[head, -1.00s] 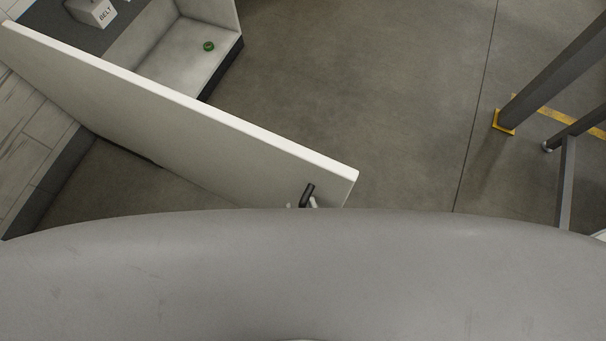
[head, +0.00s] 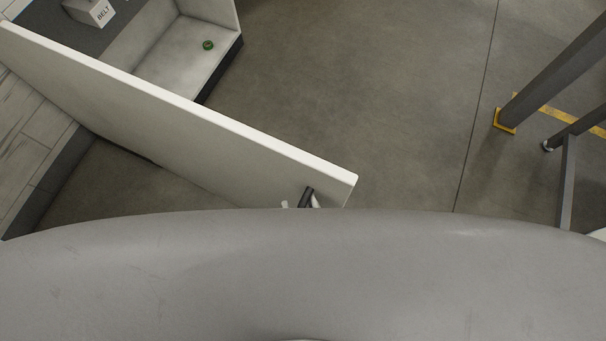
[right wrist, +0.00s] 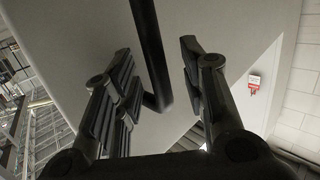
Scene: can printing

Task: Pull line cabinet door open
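The white cabinet door (head: 180,130) stands swung out from the cabinet, its free edge near the middle of the head view. Its dark bar handle (head: 307,196) is near that edge, partly hidden by my grey body. The handle (right wrist: 152,60) also crosses the right wrist view, in front of the door panel (right wrist: 215,30). My right gripper (right wrist: 158,85) is open, with a finger on each side of the handle and visible gaps to it. In the head view only bits of my right gripper (head: 300,204) show beside the handle. My left gripper is not in view.
The open cabinet compartment (head: 180,65) holds a small green round thing (head: 208,45). A grey box marked BELT (head: 90,10) sits at the upper left. A grey post with a yellow foot (head: 505,121) stands at the right. The floor (head: 370,80) between is clear.

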